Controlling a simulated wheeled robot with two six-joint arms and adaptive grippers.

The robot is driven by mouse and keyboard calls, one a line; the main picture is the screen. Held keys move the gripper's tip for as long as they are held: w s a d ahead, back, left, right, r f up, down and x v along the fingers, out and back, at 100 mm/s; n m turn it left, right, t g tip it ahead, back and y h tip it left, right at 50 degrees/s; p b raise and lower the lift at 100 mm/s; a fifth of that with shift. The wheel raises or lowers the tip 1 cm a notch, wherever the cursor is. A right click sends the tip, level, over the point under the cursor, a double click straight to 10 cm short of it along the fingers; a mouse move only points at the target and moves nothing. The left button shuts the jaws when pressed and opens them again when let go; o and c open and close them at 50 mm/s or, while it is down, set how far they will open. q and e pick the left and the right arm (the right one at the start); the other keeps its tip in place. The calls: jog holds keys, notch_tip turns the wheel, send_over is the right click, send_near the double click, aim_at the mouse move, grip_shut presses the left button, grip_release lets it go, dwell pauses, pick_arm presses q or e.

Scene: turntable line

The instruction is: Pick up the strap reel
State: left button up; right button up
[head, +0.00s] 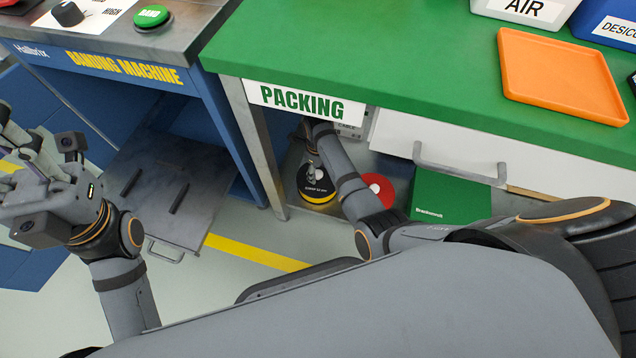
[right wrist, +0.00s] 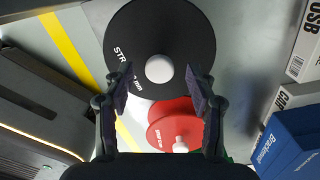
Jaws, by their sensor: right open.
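The strap reel is a black disc with white "STRAP" lettering and a white hub, in the right wrist view (right wrist: 185,35). In the head view the strap reel (head: 316,188) sits on the shelf under the packing bench, with a yellow rim below its black face. My right gripper (right wrist: 158,85) is open and empty, its fingers apart on either side of the hub's line; contact is not visible. In the head view my right gripper (head: 311,160) is over the reel, partly hidden by my arm. My left gripper (head: 18,150) is at the left edge, its fingers partly cut off.
A red reel (head: 379,187) lies right beside the black one. A green box (head: 450,198) and cartons, including a blue box (right wrist: 290,145), stand to the right. The green bench top (head: 400,70), its "PACKING" sign (head: 304,102) and a drawer (head: 470,145) overhang the shelf.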

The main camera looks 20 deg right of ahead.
aim_at(318, 180)
notch_tip(318, 180, down, 3)
jog(key=shift+r, duration=0.3)
jog(key=shift+c, duration=0.2)
grip_shut()
